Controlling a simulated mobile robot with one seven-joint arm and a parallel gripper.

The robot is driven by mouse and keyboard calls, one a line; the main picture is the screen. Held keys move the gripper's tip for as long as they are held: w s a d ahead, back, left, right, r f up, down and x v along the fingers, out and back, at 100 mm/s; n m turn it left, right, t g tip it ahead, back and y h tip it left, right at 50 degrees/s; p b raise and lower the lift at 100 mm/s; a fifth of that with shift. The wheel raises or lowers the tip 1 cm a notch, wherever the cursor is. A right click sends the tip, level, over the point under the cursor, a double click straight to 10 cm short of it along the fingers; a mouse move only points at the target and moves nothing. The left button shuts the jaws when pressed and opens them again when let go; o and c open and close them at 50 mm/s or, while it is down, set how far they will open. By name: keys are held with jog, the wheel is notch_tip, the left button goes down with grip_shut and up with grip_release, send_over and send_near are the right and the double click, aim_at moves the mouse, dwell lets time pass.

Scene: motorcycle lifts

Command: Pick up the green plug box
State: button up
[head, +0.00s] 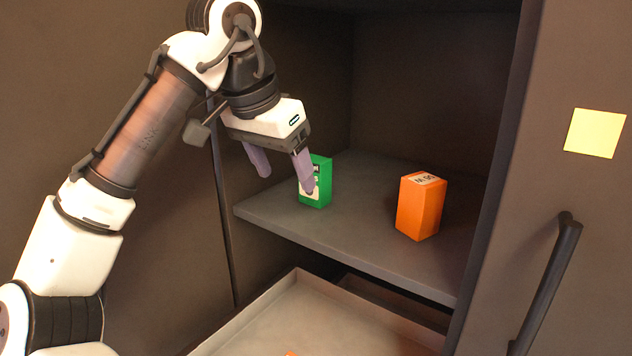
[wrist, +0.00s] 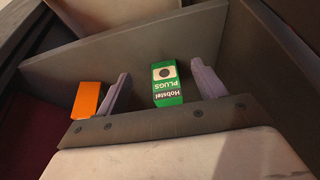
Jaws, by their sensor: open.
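The green plug box (head: 321,181) stands upright on a dark cabinet shelf (head: 345,240), near its left end. My gripper (head: 285,184) is open, and its purple fingers hang in front of the box, partly covering its label. In the wrist view the green plug box (wrist: 166,86), with the words "Hobstel PLUGS", shows between the two fingertips (wrist: 160,80), closer to the right one. Whether a finger touches the box I cannot tell.
An orange box (head: 420,206) stands to the right on the same shelf; it also shows beyond the left finger in the wrist view (wrist: 88,100). A pale tray (head: 290,310) sits below. A cabinet door with a handle (head: 545,285) and yellow note (head: 595,132) is at right.

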aim_at(318, 178)
jog(key=w+d, duration=0.4)
jog(key=w, duration=0.1)
jog(key=shift+w, duration=0.1)
jog(key=shift+x, duration=2.55)
jog(key=shift+d, duration=0.1)
jog(key=c, duration=1.2)
